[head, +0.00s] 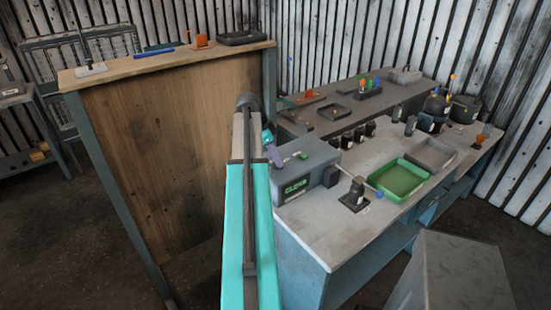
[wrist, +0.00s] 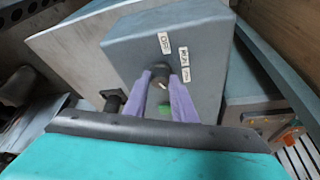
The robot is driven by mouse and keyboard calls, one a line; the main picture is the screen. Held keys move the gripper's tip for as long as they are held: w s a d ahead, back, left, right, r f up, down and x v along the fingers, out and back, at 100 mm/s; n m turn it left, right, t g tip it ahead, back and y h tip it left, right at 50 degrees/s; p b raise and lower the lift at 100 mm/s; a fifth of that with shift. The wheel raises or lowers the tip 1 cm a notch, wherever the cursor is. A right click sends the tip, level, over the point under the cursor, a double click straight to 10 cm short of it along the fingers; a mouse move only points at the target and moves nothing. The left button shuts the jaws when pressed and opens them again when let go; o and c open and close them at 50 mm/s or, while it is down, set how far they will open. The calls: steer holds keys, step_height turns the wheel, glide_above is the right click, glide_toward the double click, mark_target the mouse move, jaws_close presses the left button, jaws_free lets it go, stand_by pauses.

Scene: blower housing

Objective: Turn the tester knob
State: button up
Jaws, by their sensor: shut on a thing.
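The tester is a grey box (head: 318,158) on the left end of the workbench, with a green lit display (head: 297,186) on its front that seems to read "CLEAR". In the wrist view the tester's grey face (wrist: 205,35) fills the middle. Its dark round knob (wrist: 157,71) has a light pointer mark. Small white labels sit around it, one reading "OFF" (wrist: 165,43) and one seeming to read "RUN" (wrist: 184,57). My gripper (wrist: 162,84) has its purple fingers on both sides of the knob, shut on it. The fingers partly hide the knob's sides.
A green tray (head: 400,180), a grey tray (head: 433,154) and a small dark fixture (head: 355,195) stand right of the tester on the workbench (head: 320,225). Several dark cylinders line the bench behind. A tall wooden panel (head: 165,150) stands left of my arm.

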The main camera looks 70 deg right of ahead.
steer(key=shift+n, duration=0.4)
steer(key=shift+s+a+n+t+h+b, duration=0.15)
steer(key=shift+n+t+h+b, duration=0.45)
steer(key=shift+n, duration=0.6)
steer(key=n+t+b, duration=0.1)
steer(key=n, duration=0.3)
steer(key=shift+s+h, duration=0.1)
steer(key=shift+h, duration=0.2)
steer(key=n+t, duration=0.1)
steer(key=n, duration=0.1)
steer(key=n+t, duration=0.1)
steer(key=n, duration=0.3)
steer(key=shift+s+r+n+t, duration=0.1)
steer(key=shift+s+n+t, duration=0.15)
steer(key=shift+n+t, duration=0.15)
steer(key=n, duration=0.2)
steer(key=n+t+y, duration=0.1)
steer(key=n, duration=0.1)
steer(key=n+t+b, duration=0.1)
steer(key=n, duration=0.1)
steer(key=shift+s+d+n, duration=0.2)
steer(key=shift+d+n, duration=0.15)
steer(key=shift+n, duration=0.05)
steer(key=n+t+y+b, duration=0.1)
steer(key=n+y, duration=0.1)
steer(key=n, duration=0.2)
steer(key=shift+d+n, duration=0.15)
steer(key=shift+n, duration=0.15)
steer(key=shift+n+y, duration=0.3)
steer(key=shift+n, duration=0.5)
